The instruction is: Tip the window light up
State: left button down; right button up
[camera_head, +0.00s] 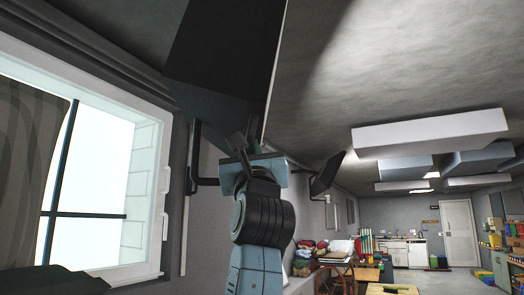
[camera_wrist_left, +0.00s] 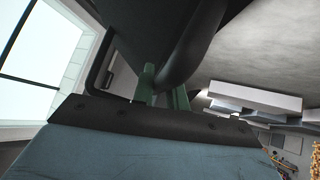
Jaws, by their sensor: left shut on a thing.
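The window light (camera_head: 225,50) is a large dark panel high beside the window, on a black wall bracket (camera_head: 194,155). It is tilted, with a thin pale edge on its right side. My left gripper (camera_head: 240,145) reaches up to its lower end. In the left wrist view, the two green fingers of the left gripper (camera_wrist_left: 165,90) are shut on a dark curved bar (camera_wrist_left: 190,50) of the window light. The exact contact is partly hidden by the bar. My right gripper is not in view.
A bright window (camera_head: 95,180) with a curtain (camera_head: 25,150) is at the left. A second dark wall light (camera_head: 326,174) hangs farther along the wall. White ceiling boxes (camera_head: 430,133) are at the right. A cluttered table (camera_head: 340,260) stands below, with open floor beyond.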

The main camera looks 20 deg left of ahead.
pick_arm(q)
jog(key=shift+d+r, duration=0.15)
jog(key=shift+d, duration=0.05)
jog(key=c, duration=1.4)
grip_release()
jog(key=shift+w+d, duration=0.1)
jog(key=shift+d, duration=0.05)
jog(key=shift+f, duration=0.2)
jog(key=b+v, duration=0.5)
jog(key=v, duration=0.8)
